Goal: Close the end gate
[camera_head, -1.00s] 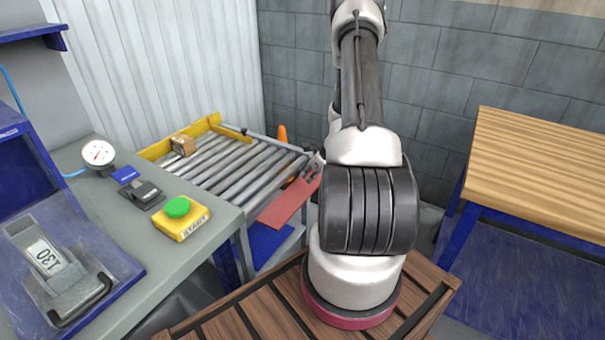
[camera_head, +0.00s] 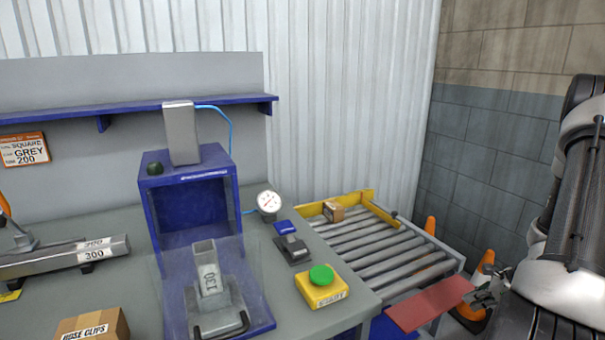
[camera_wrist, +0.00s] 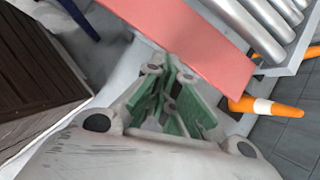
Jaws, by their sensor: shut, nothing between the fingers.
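The end gate looks to be the red flap (camera_head: 430,303) at the near end of the roller table (camera_head: 385,248). It sticks outward from the rollers, open, sloping down toward the front. My gripper (camera_head: 480,298) is shut and empty, just right of the flap's outer side. In the wrist view the red flap (camera_wrist: 190,35) crosses the top, and my gripper's fingertips (camera_wrist: 168,72) are close to its edge. I cannot tell whether they touch it.
A small box (camera_head: 333,211) sits on the far rollers by a yellow rail (camera_head: 350,199). Orange cones (camera_head: 478,290) stand beyond the table. The grey bench (camera_head: 350,312) with a green-button START box (camera_head: 321,290) is left of the flap.

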